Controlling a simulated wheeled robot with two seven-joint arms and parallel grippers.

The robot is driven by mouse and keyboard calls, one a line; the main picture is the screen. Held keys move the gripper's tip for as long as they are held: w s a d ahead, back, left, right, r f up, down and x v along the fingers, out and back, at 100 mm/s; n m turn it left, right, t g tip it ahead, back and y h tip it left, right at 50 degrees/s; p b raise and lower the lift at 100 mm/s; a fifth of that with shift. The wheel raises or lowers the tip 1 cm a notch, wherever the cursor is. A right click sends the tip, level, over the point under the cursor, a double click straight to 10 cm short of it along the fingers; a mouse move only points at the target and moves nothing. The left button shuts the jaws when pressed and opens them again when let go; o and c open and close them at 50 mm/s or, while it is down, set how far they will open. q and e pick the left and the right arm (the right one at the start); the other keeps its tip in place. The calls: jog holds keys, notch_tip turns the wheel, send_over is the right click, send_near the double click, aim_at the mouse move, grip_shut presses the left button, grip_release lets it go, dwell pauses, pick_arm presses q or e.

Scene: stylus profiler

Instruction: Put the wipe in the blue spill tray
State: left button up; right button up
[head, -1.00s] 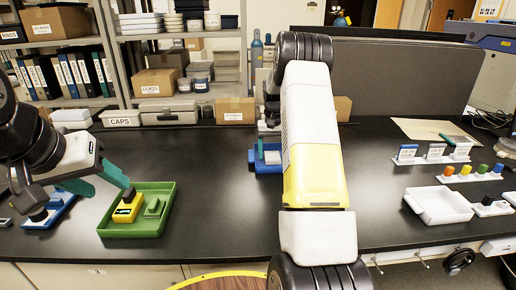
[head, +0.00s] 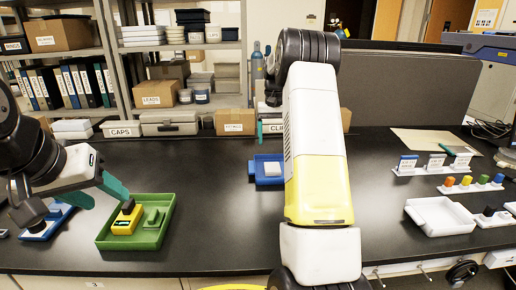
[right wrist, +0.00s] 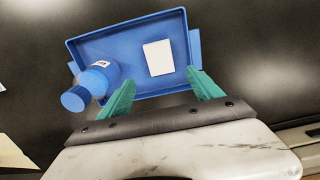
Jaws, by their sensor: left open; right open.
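The white wipe (right wrist: 158,58) lies flat inside the blue spill tray (right wrist: 115,40) in the right wrist view. In the head view the wipe (head: 272,169) and the blue tray (head: 266,182) show just left of my right arm, which hides part of the tray. My right gripper (right wrist: 161,78) is open with nothing between its teal fingers, apart from the wipe and above the tray. In the head view its fingers are mostly hidden. My left gripper (head: 110,204) is open at the left, near a yellow block (head: 127,219) in a green tray (head: 150,243).
A blue bottle (right wrist: 97,80) overlaps the tray's left edge in the right wrist view. A white tray (head: 440,216), colored-knob rack (head: 470,186) and beige sheet (head: 425,140) lie at the right. Boxes line the back. The bench between the green and blue trays is clear.

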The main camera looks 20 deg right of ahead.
jog(key=s+a+r+n+t+y, duration=0.1)
jog(key=s+a+r+t, duration=0.1)
jog(key=s+a+r, duration=0.45)
jog(key=s+a+r+n+t, duration=0.1)
jog(key=s+a+r, duration=0.3)
jog(key=s+r, duration=0.45)
jog(key=s+a+f+t, duration=0.1)
jog(key=s+a+f, duration=0.1)
jog(key=s, duration=0.7)
jog(key=s+a+f+n+t+y, duration=0.1)
jog(key=s+a, duration=0.4)
jog(key=s, duration=0.5)
jog(key=shift+s+f+t, duration=0.3)
jog(key=shift+f+t, duration=0.3)
jog(key=shift+f, duration=0.15)
jog(key=shift+a, duration=0.1)
